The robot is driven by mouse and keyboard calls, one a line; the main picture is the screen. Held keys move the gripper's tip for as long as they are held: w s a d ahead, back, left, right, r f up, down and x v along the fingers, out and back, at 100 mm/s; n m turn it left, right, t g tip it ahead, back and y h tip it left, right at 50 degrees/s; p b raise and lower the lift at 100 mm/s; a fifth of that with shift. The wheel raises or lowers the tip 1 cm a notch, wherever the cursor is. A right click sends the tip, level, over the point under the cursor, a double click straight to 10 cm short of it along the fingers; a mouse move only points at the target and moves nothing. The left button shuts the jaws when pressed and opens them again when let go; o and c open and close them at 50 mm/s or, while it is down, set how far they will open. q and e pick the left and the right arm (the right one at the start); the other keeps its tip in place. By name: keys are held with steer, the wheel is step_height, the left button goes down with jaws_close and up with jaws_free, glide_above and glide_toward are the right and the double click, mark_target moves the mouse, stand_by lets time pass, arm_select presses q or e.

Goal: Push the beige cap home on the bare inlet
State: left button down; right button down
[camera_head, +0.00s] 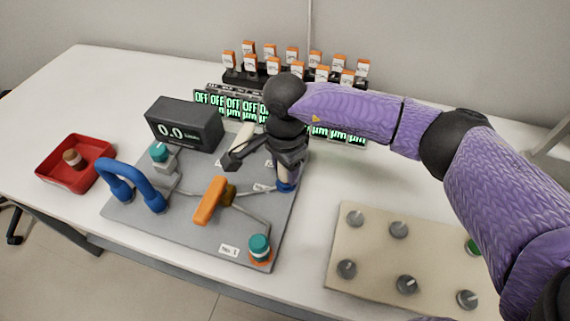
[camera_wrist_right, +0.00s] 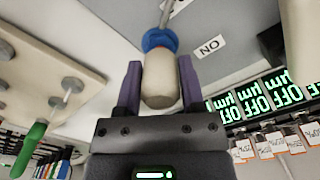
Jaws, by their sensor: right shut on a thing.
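The beige cap (camera_wrist_right: 163,82) sits between the two purple fingers of my right gripper (camera_wrist_right: 160,72) in the right wrist view. Its far end meets a blue ring (camera_wrist_right: 157,39) on the inlet line; how deep it sits I cannot tell. In the head view, my right gripper (camera_head: 287,160) is over the right side of the grey board (camera_head: 180,220). The beige cap (camera_head: 286,174) shows just below it, directly above the blue ring (camera_head: 286,187), and looks roughly upright. My left gripper is not in view.
An orange handle (camera_head: 210,201) and a teal-topped fitting (camera_head: 259,247) are on the board in front. A blue hoop (camera_head: 133,181), a dark display box (camera_head: 185,125) and a red tray (camera_head: 60,176) are to the left. A knob panel (camera_head: 375,255) lies right; lit OFF displays stand behind.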

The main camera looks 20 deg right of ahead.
steer(key=shift+f, duration=0.4)
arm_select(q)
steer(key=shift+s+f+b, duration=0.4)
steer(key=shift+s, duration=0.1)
arm_select(e)
steer(key=shift+f, duration=0.2)
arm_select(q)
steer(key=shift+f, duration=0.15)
arm_select(e)
steer(key=shift+f, duration=0.2)
steer(key=c, duration=0.5)
jaws_free()
steer(key=shift+c, duration=0.2)
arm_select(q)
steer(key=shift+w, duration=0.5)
arm_select(e)
steer(key=o, duration=0.4)
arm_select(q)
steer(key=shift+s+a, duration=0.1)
